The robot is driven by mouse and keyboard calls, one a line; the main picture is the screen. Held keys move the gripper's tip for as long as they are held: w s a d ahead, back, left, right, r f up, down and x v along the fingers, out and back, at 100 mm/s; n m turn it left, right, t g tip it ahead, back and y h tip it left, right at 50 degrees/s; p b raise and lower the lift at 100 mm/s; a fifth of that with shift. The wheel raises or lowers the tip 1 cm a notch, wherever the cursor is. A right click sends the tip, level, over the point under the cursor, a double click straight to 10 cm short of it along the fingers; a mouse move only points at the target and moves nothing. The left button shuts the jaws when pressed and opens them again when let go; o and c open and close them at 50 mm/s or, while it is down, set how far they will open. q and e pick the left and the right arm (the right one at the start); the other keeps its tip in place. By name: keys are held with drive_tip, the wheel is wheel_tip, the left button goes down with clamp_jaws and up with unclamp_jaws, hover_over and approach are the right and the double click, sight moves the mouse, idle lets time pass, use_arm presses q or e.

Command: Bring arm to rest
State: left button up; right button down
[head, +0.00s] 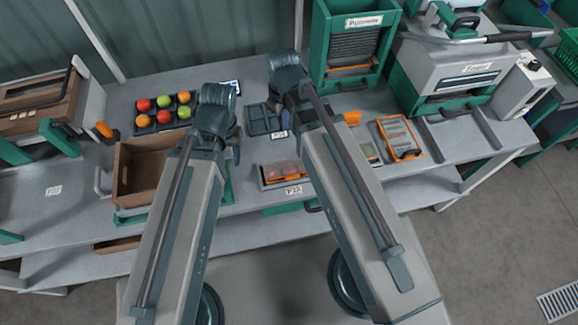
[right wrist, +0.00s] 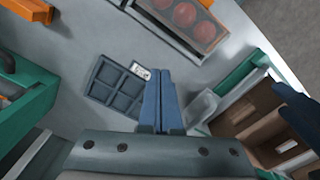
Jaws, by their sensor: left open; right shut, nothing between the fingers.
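My left gripper (head: 234,148) is over the bench, to the right of the brown crate (head: 122,168). Its fingers are small and partly hidden by its own wrist in the head view. My right gripper (head: 277,106) is above the bench near the dark empty compartment tray (head: 256,127). In the right wrist view its blue fingers (right wrist: 160,100) are together with nothing between them, beside the same tray (right wrist: 118,88).
A dark tray (head: 152,117) of red, orange and green tomatoes lies behind the crate. A punnet of red tomatoes (head: 281,171) sits at the front. The punnet dispenser (head: 350,45) and a grey-green machine (head: 450,68) stand at the right. An orange-edged device (head: 400,138) lies nearby.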

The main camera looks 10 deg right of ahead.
drive_tip(key=s+a+m+h, duration=0.1)
drive_tip(key=s+a+m, duration=0.1)
drive_tip(key=s+a, duration=0.3)
drive_tip(key=s, duration=0.2)
drive_tip(key=shift+s+a, duration=0.15)
drive_tip(key=shift+s, duration=0.15)
